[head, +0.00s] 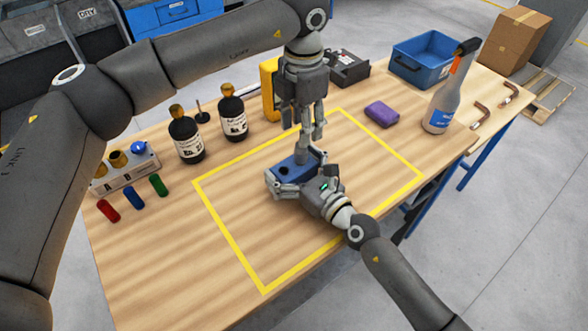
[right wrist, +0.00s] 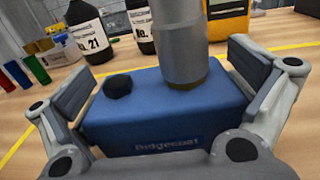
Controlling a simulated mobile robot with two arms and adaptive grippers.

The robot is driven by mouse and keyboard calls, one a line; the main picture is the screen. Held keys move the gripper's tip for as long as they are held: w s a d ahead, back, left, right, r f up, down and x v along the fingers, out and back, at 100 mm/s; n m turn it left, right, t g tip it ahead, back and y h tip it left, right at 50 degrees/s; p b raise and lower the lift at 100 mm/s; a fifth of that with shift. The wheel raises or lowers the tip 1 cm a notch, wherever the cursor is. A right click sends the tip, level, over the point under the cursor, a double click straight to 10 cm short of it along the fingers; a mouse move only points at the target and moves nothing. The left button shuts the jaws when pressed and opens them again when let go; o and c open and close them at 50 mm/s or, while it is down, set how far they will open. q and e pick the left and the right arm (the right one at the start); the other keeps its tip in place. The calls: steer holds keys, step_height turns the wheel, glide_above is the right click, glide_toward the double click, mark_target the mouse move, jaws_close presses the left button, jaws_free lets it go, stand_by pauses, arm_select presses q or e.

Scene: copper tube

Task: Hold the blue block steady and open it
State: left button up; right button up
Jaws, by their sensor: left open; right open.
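The blue block (head: 286,171) stands on the table inside the yellow outline. In the right wrist view it (right wrist: 160,120) has lettering on its near side, a black round cap (right wrist: 118,86) and an upright grey cylinder (right wrist: 182,50) with a brass-coloured base on top. My right gripper (head: 297,170) is low at the block, open, with one finger on each side of it; contact is unclear. My left gripper (head: 309,130) points down above the block, open, its fingertips by the top of the grey cylinder (head: 303,150). The left fingers do not show clearly in the right wrist view.
Two dark bottles (head: 187,138) and a yellow device (head: 270,90) stand behind. A purple block (head: 381,113), a spray bottle (head: 442,100) and a blue bin (head: 423,62) are right. Coloured cylinders (head: 133,197) lie left. The outlined area's left part (head: 240,215) is clear.

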mark_target(300, 149)
steer(key=c, duration=1.1)
arm_select(q)
steer(key=shift+o, duration=0.7)
arm_select(e)
steer(key=shift+c, duration=0.5)
arm_select(q)
steer(key=shift+s+a+n+t, duration=0.1)
steer(key=shift+s+n+t, duration=0.2)
steer(key=shift+s+n, duration=0.15)
steer(key=s+a+r+n+t+h, duration=0.2)
steer(key=s+r+n+t, duration=0.1)
steer(key=n, duration=0.2)
steer(key=x, duration=1.1)
steer(key=shift+w+d+f, duration=0.1)
steer(key=shift+w+f, duration=0.05)
steer(key=shift+w, duration=0.2)
steer(key=shift+c, duration=0.2)
jaws_close()
